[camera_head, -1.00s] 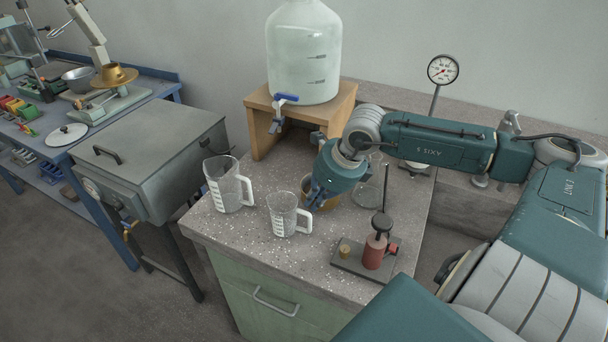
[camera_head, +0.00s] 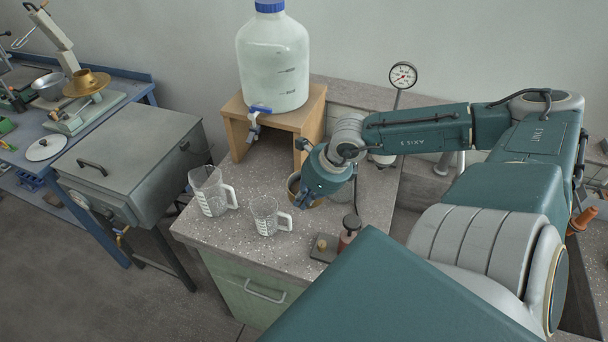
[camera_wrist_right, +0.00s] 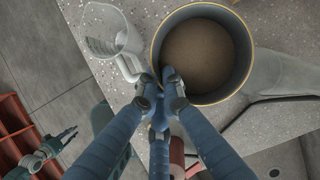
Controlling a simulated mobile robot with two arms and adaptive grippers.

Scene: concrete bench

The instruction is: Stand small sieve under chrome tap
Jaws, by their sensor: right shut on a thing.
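The small sieve (camera_head: 294,183) is a round pan with a brass-coloured rim and brown mesh floor. It fills the upper right of the wrist view (camera_wrist_right: 205,50). My right gripper (camera_head: 306,198) is shut on the near side of its wall, fingertips at the rim in the wrist view (camera_wrist_right: 168,78). The gripper hides part of the sieve in the head view, and I cannot tell whether it touches the bench. The chrome tap (camera_head: 254,122), with a blue lever, is on the bottle, left of and behind the sieve. My left gripper (camera_wrist_right: 67,134) shows small in the wrist view; its opening is unclear.
The large bottle (camera_head: 272,65) stands on a wooden stand (camera_head: 237,138). A large jug (camera_head: 208,193) and a smaller jug (camera_head: 266,217) stand left of the sieve. A burner-like red device (camera_head: 347,238) and a dial gauge (camera_head: 403,75) are to the right. Bench below the tap looks clear.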

